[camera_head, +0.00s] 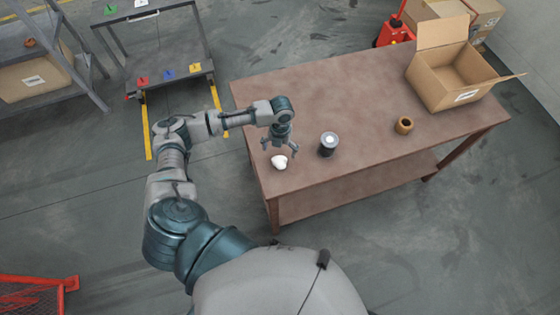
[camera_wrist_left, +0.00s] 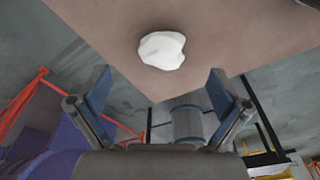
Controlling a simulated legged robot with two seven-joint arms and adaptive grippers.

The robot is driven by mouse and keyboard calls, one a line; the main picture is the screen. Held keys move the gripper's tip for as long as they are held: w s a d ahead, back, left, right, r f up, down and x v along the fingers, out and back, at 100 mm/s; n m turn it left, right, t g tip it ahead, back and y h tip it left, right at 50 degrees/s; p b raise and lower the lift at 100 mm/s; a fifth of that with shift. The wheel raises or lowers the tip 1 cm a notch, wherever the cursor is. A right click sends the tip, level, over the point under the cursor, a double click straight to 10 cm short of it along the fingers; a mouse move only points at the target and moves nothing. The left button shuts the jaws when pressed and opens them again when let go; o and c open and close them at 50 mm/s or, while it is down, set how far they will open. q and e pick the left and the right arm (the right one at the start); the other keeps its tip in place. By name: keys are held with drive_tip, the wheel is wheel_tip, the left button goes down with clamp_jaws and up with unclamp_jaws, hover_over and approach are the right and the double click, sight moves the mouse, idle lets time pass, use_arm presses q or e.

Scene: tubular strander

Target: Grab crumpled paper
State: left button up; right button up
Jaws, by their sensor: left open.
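The crumpled paper (camera_head: 279,162) is a small white lump on the brown table (camera_head: 350,90), close to its front left corner. It also shows in the left wrist view (camera_wrist_left: 162,50), lying on the tabletop ahead of my fingers. My left gripper (camera_head: 281,148) is open and empty, just above and behind the paper in the head view. Its two spread fingers show in the left wrist view (camera_wrist_left: 160,98), with the paper beyond them and apart from them. My right gripper is not in view.
A brown ring-shaped part (camera_head: 403,125) and an open cardboard box (camera_head: 452,80) are further right on the table. A cart (camera_head: 165,75) with coloured pieces stands at the upper left. The table middle is clear.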

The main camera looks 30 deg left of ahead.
sight(279, 159)
use_arm(q)
drive_tip(key=f, duration=0.4)
drive_tip(key=s+f, duration=0.1)
drive_tip(key=f, duration=0.1)
drive_tip(key=shift+d, duration=0.25)
drive_tip(key=shift+c, duration=0.3)
drive_tip(key=c, duration=0.9)
drive_tip(key=shift+o, duration=0.2)
